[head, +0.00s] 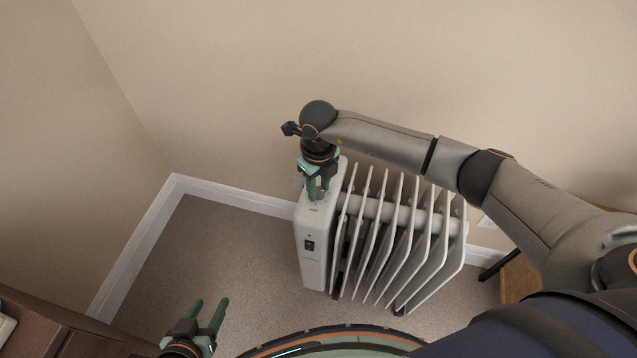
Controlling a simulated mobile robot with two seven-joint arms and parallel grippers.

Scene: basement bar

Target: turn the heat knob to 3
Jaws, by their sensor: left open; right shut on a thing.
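A white finned oil heater (313,250) stands on the carpet against the wall. My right gripper (318,197) points down onto the top of that end panel and is shut on the heat knob there. The knob is mostly hidden between the fingers, and its marks cannot be read. My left gripper (210,309) is open and empty, low in the picture, apart from the heater.
Brown wooden furniture (60,330) fills the lower left corner. A wooden piece (520,277) stands right of the heater. Beige walls with white skirting (140,240) close off the back and left. The carpet left of the heater is clear.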

